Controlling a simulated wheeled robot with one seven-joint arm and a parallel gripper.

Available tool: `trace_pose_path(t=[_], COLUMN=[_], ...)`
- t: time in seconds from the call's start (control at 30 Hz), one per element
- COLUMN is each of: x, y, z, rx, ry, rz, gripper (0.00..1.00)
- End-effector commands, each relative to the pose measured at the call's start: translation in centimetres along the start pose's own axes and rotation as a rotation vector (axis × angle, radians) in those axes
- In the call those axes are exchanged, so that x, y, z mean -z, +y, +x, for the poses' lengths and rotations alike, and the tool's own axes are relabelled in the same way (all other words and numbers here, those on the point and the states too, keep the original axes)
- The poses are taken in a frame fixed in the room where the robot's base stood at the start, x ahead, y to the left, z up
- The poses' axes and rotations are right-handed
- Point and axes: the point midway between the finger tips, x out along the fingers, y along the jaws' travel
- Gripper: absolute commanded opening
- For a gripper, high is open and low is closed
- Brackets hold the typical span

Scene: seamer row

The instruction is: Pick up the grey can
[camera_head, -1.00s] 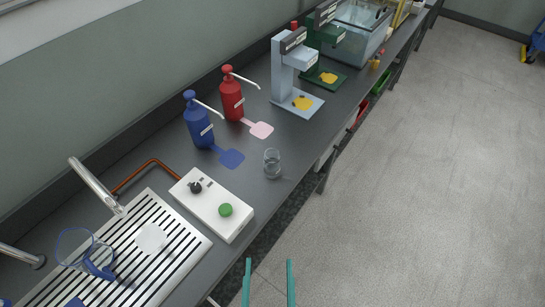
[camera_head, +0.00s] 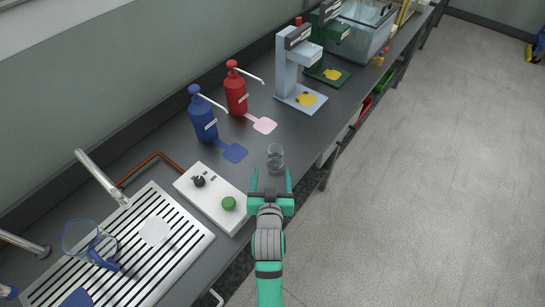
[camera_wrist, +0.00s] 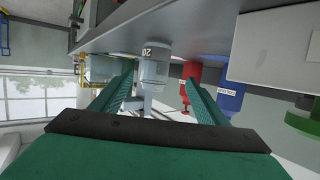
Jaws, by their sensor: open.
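A small greyish, see-through can-like vessel (camera_head: 275,157) stands upright near the bench's front edge, right of the white control box; it is the only thing like a grey can that I make out. My gripper (camera_head: 272,182) is open and empty, its two teal fingers pointing at the vessel from the near side, just short of it. In the wrist view, which shows the bench upside down, a pale see-through shape (camera_wrist: 154,68), seemingly the vessel, appears between the open fingers (camera_wrist: 160,80), overlapping the light-blue machine behind it.
The white control box (camera_head: 212,197) with a green button is close left of my gripper. Blue (camera_head: 204,118) and red (camera_head: 237,92) pump bottles stand behind. A light-blue machine (camera_head: 287,75) stands farther along the bench (camera_head: 185,140).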

Motion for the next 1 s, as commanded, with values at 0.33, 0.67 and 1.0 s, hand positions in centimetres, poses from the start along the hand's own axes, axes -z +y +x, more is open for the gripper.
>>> trace_pose_path(t=[0.33,0.67,1.0], x=[0.9,0.6,0.2], y=[1.3,1.4,1.5], z=[3.7,8.0,11.1], rx=[-0.045,-0.043,-0.041], ry=[-0.090,-0.090,-0.091], rz=[0.010,0.009,0.009], gripper=[0.68,0.68,0.68])
